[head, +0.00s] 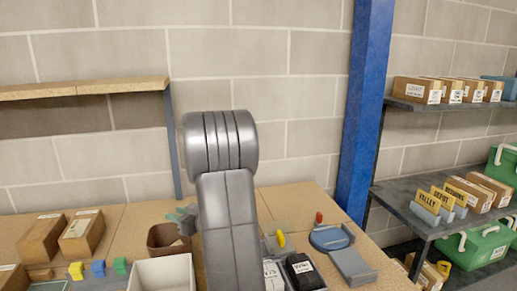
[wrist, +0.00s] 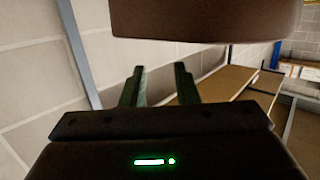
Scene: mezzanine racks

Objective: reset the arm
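My arm rises in the middle of the head view, in front of the wall and above the workbench (head: 290,200). My gripper does not show in the head view. In the wrist view my gripper (wrist: 159,80) has its two fingers well apart, with only wall and a bit of shelf behind them. It holds nothing.
The bench carries cardboard boxes (head: 82,233), a white bin (head: 162,274), a brown pot (head: 168,240) and a blue round-based item (head: 330,238). A blue post (head: 364,110) and loaded shelves (head: 425,227) stand right. A wooden shelf (head: 85,87) hangs left.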

